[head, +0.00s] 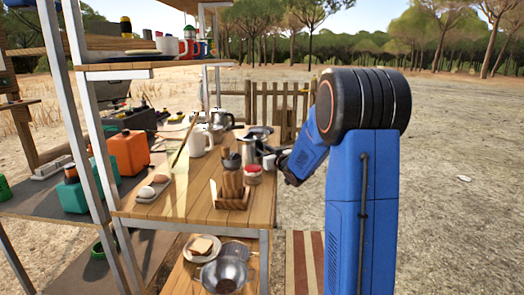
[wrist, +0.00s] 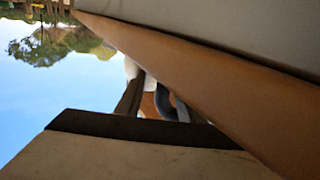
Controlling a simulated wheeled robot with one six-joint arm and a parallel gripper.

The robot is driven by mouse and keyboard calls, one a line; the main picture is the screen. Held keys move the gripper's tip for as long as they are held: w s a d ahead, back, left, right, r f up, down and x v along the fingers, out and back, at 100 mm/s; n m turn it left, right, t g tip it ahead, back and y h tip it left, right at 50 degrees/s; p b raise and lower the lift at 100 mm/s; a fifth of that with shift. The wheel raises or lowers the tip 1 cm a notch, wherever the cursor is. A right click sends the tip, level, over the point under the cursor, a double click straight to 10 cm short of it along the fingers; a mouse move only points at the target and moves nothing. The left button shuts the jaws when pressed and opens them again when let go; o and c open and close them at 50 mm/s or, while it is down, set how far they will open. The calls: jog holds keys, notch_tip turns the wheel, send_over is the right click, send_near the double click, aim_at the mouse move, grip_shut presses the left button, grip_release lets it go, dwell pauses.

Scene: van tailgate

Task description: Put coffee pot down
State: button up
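Two silver pots that could be the coffee pot show in the head view. One (head: 221,117) stands at the far end of the wooden table (head: 177,199). The other (head: 248,149) is nearer, behind a red-lidded jar and a dark-topped grinder-like item, and is partly hidden. My gripper (head: 268,160) reaches in from the right at the table's right edge, close beside the nearer pot. I cannot tell whether it touches it. In the wrist view, dark finger-like parts and a dark curved piece (wrist: 165,101) show, mostly covered by large close surfaces.
A metal bowl (head: 224,275) and a plate with bread (head: 202,247) sit on the lower shelf. Shelf posts stand at left.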

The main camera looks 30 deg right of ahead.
jog(key=shift+s+r, duration=0.15)
jog(key=s, duration=1.1)
jog(key=shift+s+d, duration=0.2)
jog(key=shift+s, duration=0.15)
